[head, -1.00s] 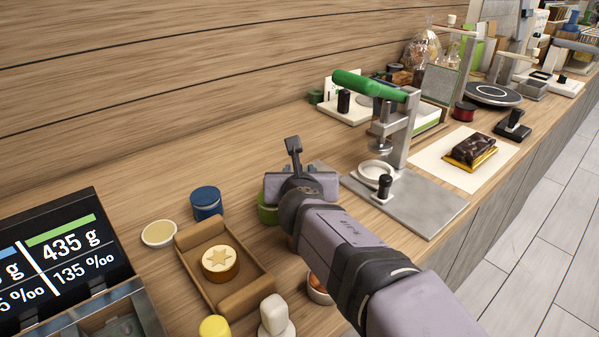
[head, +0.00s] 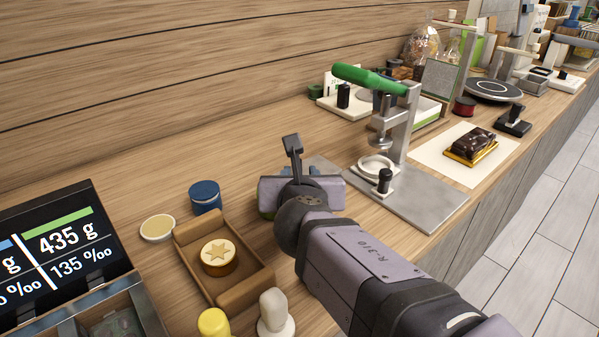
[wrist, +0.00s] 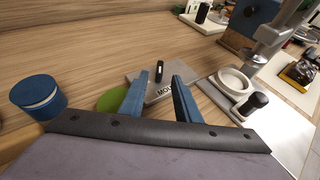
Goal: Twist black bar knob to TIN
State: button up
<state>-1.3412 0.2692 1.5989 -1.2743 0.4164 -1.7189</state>
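The black bar knob (wrist: 161,70) stands on a grey plate (wrist: 187,72) in the wrist view, its bar pointing roughly away from the camera. Lettering starting "MOU" shows on the plate's near part, partly covered by a finger. TIN is not readable. My gripper (wrist: 161,77) is open, with its two blue fingers apart and nothing between them. The knob appears between and just beyond the fingertips; I cannot tell the height gap. In the head view my gripper (head: 313,170) hides the knob, and only a bit of the plate (head: 322,163) shows.
A press with a green handle (head: 368,80) stands just right, with a white ring (wrist: 232,82) and black-knobbed lever (wrist: 250,103) near my right finger. A green disc (wrist: 112,98) and blue tin (wrist: 38,97) lie left. A brown tray (head: 262,283) is nearer.

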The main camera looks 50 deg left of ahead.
jog(key=shift+r, duration=0.1)
jog(key=n+p, duration=0.1)
jog(key=p, duration=0.4)
jog(key=d+n+p, duration=0.1)
jog(key=p, duration=0.3)
jog(key=shift+s+n+h+p, duration=0.1)
jog(key=shift+n+h+p, duration=0.2)
jog(key=shift+n+p, duration=0.1)
jog(key=shift+s+a+r+m, duration=0.1)
jog(key=shift+a+m, duration=0.15)
jog(key=shift+m, duration=0.25)
jog(key=shift+r+m, duration=0.1)
jog(key=shift+m, duration=0.8)
jog(key=shift+p+x, duration=0.65)
jog(key=shift+x, duration=3.05)
jog(key=shift+r, duration=0.1)
jog(key=shift+c, duration=0.6)
